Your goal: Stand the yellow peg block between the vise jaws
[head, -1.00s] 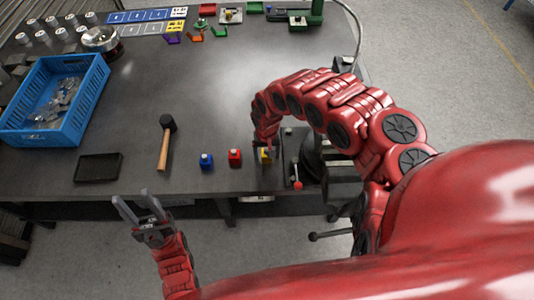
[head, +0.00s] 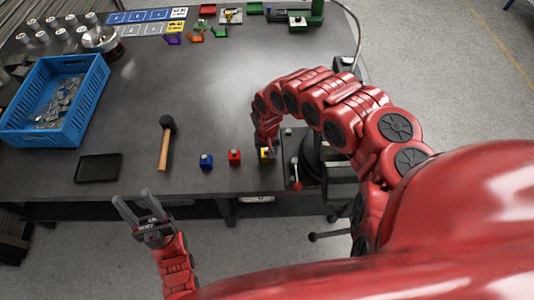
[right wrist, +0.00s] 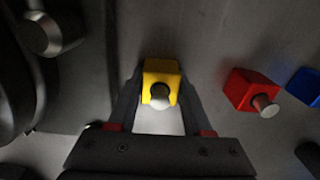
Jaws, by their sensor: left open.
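The yellow peg block (head: 267,154) stands near the table's front edge, partly hidden by my right arm. In the right wrist view the yellow peg block (right wrist: 162,75) shows its round peg pointing towards the camera. My right gripper (right wrist: 161,92) has one finger on each side of the block, close to its faces; whether they press on it is unclear. The dark vise (head: 294,160), with a red-tipped handle, is just right of the block; its jaws are mostly hidden by my arm. My left gripper (head: 134,204) is open and empty, off the table's front edge.
A red peg block (head: 235,157) and a blue peg block (head: 206,161) stand left of the yellow one. A hammer (head: 165,145), a black tray (head: 98,168) and a blue crate (head: 55,100) lie further left. The table's middle is clear.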

